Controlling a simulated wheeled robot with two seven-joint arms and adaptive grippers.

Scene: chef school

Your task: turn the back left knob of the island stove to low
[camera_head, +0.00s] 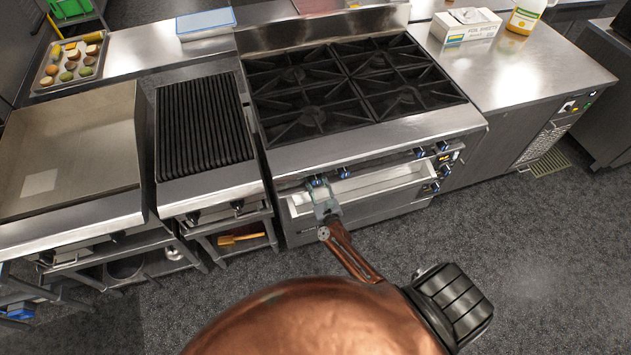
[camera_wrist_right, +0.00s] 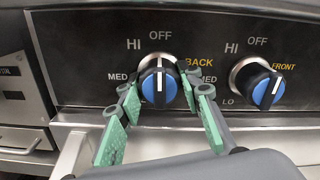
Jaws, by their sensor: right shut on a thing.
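The island stove (camera_head: 380,130) with black burner grates stands in the middle of the head view, its knobs along the front. My right gripper (camera_head: 322,192) reaches to the left pair of front knobs. In the right wrist view, the blue and black knob marked BACK (camera_wrist_right: 158,84) sits between the fingers of my right gripper (camera_wrist_right: 160,92), which is shut on it. Its white line looks about upright, toward OFF. The fingers hide part of the dial labels, including LO. My left gripper is not in view.
A second blue knob marked FRONT (camera_wrist_right: 264,86) sits close on the right, its line tilted. A ribbed grill (camera_head: 200,125) stands left of the stove. The grey floor (camera_head: 540,260) in front is clear.

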